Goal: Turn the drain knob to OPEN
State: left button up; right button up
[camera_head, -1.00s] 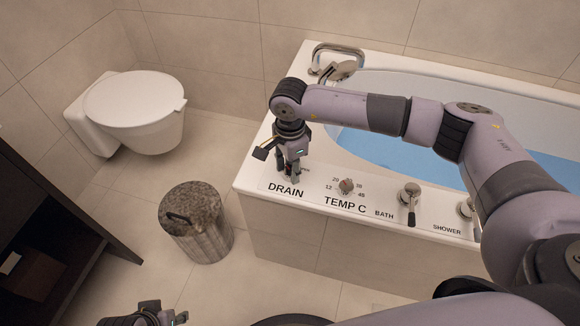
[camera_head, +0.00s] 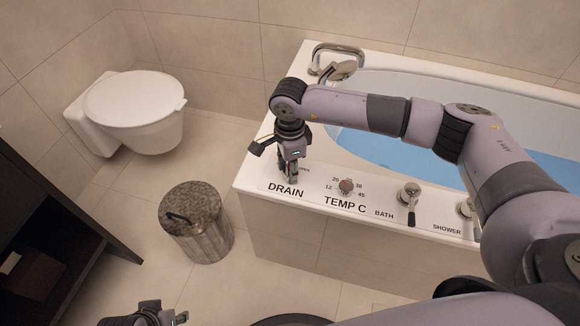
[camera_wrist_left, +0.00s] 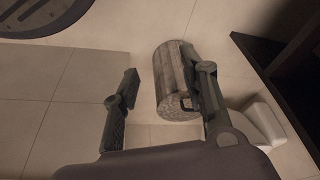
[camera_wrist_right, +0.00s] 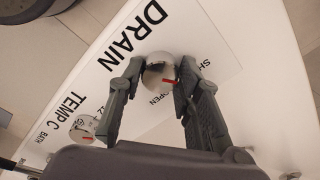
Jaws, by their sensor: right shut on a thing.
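The drain knob (camera_wrist_right: 158,72) is round and shiny with a red mark, in the middle of the right wrist view. My right gripper (camera_wrist_right: 163,65) is shut on it, one finger on each side. The red mark is near the right finger, between the partly hidden SHUT label (camera_wrist_right: 208,68) and the OPEN label (camera_wrist_right: 160,97). In the head view my right gripper (camera_head: 291,180) points down at the panel above the DRAIN label (camera_head: 286,190) and hides the knob. My left gripper (camera_wrist_left: 168,72) is open and empty, low over the floor; it also shows in the head view (camera_head: 160,316).
The temperature knob (camera_head: 346,187), bath lever (camera_head: 410,200) and shower control (camera_head: 466,208) line the tub rim to the right. The bathtub (camera_head: 360,146) holds blue water. A lidded bin (camera_head: 196,222) stands left of the tub, with a toilet (camera_head: 135,108) behind. Floor between is clear.

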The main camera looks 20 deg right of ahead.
jog(key=shift+m, duration=0.9)
jog(key=m, duration=0.2)
jog(key=shift+m, duration=0.4)
jog(key=m+p, duration=0.1)
jog(key=m, duration=0.2)
jog(key=shift+r+m, duration=0.1)
jog(key=shift+m, duration=0.7)
jog(key=m+p, duration=0.1)
jog(key=m, duration=0.2)
pick_arm(q)
notch_tip(320, 180, down, 10)
jog(key=shift+s+g+p, duration=0.15)
jog(key=shift+g+p, duration=0.25)
jog(key=shift+p, duration=0.05)
pick_arm(e)
jog(key=shift+m, duration=1.9)
pick_arm(q)
jog(key=shift+f, duration=0.1)
